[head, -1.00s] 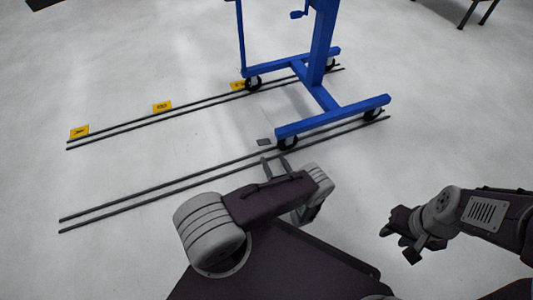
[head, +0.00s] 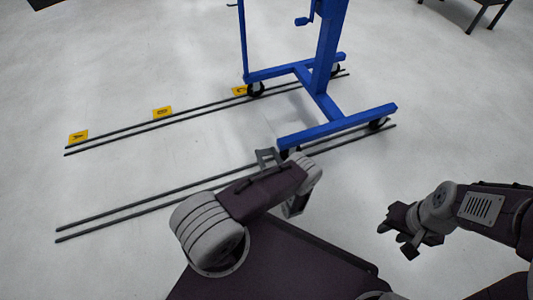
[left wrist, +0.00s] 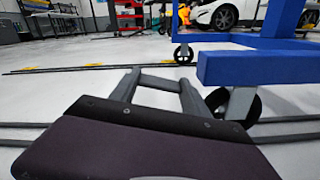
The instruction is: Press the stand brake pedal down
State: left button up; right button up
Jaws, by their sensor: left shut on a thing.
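The blue stand (head: 322,100) is on the floor at the upper middle. It also shows in the left wrist view (left wrist: 255,67), with a dark caster (left wrist: 252,105) under its near beam end. My left gripper (head: 268,155) is low at that beam end. In the left wrist view its two grey fingers (left wrist: 158,85) have a grey bar across their tips. The gripper is shut on what appears to be the small grey brake pedal, mostly hidden by the fingers. Whether the pedal is pressed down cannot be told. My right gripper (head: 400,240) is empty, fingers apart, clear of the stand.
Dark double floor lines run under the stand, one pair far (head: 150,122) and one near (head: 150,207). The floor on the left is clear. A dark-legged table (head: 482,15) is at the upper right.

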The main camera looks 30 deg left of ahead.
pick_arm(q)
jog(key=c, duration=0.6)
jog(key=shift+f+n, duration=0.1)
jog(key=shift+n, duration=0.3)
jog(key=shift+s+f+n, duration=0.1)
jog(key=shift+f+n, duration=0.15)
jog(key=shift+n, duration=0.65)
jog(key=shift+f+n+p, duration=0.2)
jog(key=shift+f+n, duration=0.05)
jog(key=shift+n, duration=0.6)
jog(key=shift+f+n+p, duration=0.15)
jog(key=shift+f+n, duration=0.1)
jog(key=shift+n, duration=0.6)
